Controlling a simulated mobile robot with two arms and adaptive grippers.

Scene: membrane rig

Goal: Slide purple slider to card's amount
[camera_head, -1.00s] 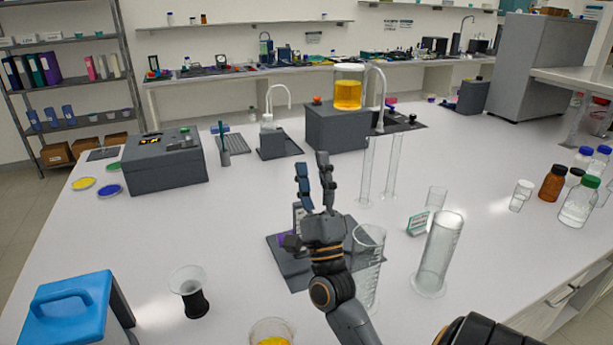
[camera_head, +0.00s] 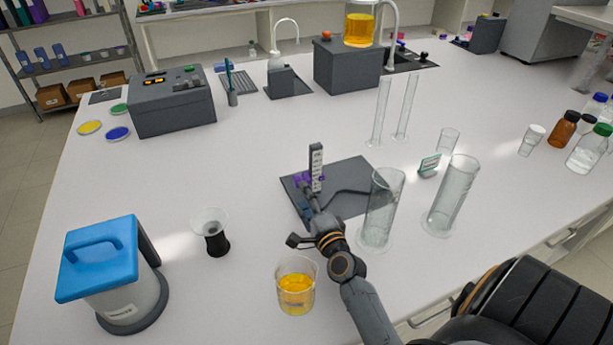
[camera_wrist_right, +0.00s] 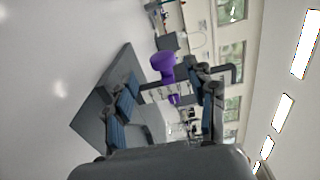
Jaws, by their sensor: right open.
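The purple slider (camera_head: 301,178) sits low on a small upright scale (camera_head: 316,165) with dark marks, which stands on a dark grey base plate (camera_head: 355,180). In the right wrist view the slider's round purple knob (camera_wrist_right: 162,66) shows between and a little beyond my open fingers. My right gripper (camera_head: 308,196) is open, just in front of the slider; I cannot tell whether it touches it. In the wrist view the gripper (camera_wrist_right: 166,92) has nothing clearly held. My left gripper is not in view.
Two glass cylinders (camera_head: 381,210) (camera_head: 452,198) stand right of my right gripper. A beaker of yellow liquid (camera_head: 296,288) stands close to my right forearm. A black-based glass funnel (camera_head: 212,235) and a blue-topped device (camera_head: 105,258) are at left.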

